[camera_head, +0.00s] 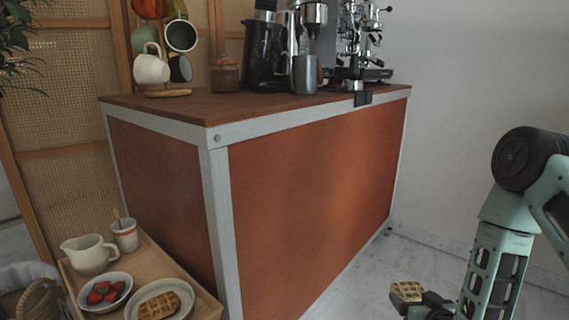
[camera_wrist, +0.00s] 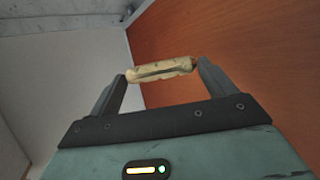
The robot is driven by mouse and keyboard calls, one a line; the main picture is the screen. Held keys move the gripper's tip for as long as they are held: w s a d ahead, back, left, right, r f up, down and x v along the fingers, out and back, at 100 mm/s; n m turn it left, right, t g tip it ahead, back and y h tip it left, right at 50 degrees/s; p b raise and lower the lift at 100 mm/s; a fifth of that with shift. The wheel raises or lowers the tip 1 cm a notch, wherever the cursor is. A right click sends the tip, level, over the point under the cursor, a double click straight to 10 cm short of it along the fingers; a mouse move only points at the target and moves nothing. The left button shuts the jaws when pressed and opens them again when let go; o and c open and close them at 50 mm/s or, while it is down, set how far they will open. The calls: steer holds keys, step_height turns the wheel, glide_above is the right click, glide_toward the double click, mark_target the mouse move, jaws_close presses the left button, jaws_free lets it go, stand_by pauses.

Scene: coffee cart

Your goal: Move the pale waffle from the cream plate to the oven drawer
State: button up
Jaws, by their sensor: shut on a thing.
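My gripper (camera_head: 424,300) is at the lower right of the head view, shut on a pale waffle (camera_head: 407,291). In the wrist view the waffle (camera_wrist: 160,70) is seen edge-on, held between the two fingertips of my gripper (camera_wrist: 161,73). It is in the air beside the cart's front panel, apart from the tray. A cream plate (camera_head: 186,308) on the tray at the lower left holds a browner waffle (camera_head: 159,306). I see no oven drawer in either view.
The cart (camera_head: 310,190) with its orange panels fills the middle, with a coffee machine (camera_head: 362,45) and mugs (camera_head: 151,66) on or above its top. The wooden tray (camera_head: 185,277) also bears a jug (camera_head: 90,254), a cup (camera_head: 125,235) and a strawberry bowl (camera_head: 105,291). Bare floor lies right of the cart.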

steer(key=shift+d, duration=0.1)
step_height(320, 180, up, 36)
steer(key=p, duration=3.6)
steer(key=shift+r, duration=0.15)
